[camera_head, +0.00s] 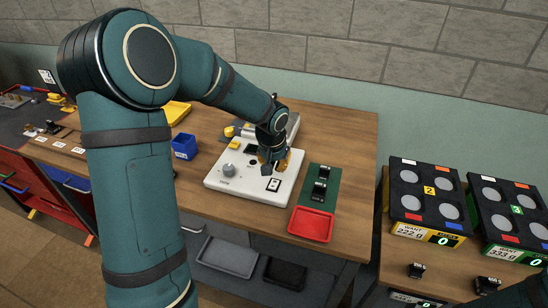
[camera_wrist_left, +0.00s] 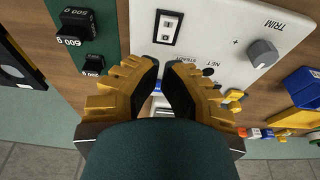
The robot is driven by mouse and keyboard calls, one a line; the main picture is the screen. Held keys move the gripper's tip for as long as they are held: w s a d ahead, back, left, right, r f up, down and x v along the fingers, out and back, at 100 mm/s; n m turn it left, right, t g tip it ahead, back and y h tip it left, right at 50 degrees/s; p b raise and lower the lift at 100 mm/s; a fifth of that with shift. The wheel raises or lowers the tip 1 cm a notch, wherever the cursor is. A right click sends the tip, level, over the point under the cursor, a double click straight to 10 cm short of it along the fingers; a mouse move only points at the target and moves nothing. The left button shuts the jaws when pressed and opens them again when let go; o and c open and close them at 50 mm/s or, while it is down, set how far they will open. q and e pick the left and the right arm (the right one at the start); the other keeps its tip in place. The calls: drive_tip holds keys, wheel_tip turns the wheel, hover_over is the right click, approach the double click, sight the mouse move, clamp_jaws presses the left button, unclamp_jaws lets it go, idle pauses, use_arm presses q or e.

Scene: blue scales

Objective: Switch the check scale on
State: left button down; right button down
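The check scale is a white box (camera_head: 213,181) on the wooden table in the head view. It has a grey TRIM knob (camera_head: 229,170), also in the left wrist view (camera_wrist_left: 262,53), and a black-framed rocker switch (camera_head: 273,184) near its front edge. The switch shows clearly in the left wrist view (camera_wrist_left: 168,27); I cannot tell which way it is set. My left gripper (camera_head: 272,167) is over the scale, just behind the switch. In the left wrist view its fingertips (camera_wrist_left: 163,64) are slightly apart with nothing between them. My right gripper is out of view.
A green mat (camera_head: 305,199) with black weights (camera_head: 319,190) and a red tray (camera_head: 311,225) lie right of the scale. A blue bin (camera_head: 185,146) stands left. Numbered black scale units (camera_head: 428,203) stand on another table at right.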

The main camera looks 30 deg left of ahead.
sight(277, 182)
use_arm(q)
drive_tip(key=x, duration=0.6)
drive_tip(key=shift+s+f+b, duration=0.15)
drive_tip(key=shift+s+b, duration=0.15)
drive_tip(key=shift+s, duration=0.05)
drive_tip(key=shift+s+f, duration=0.1)
drive_tip(key=shift+f, duration=0.7)
drive_tip(key=shift+s+d+f+b, duration=0.1)
drive_tip(key=shift+f+b, duration=0.45)
drive_tip(key=shift+b, duration=0.65)
drive_tip(key=shift+r, duration=0.2)
drive_tip(key=shift+w+r+p, duration=0.2)
drive_tip(key=shift+w+p, duration=0.2)
drive_tip(key=shift+w, duration=0.35)
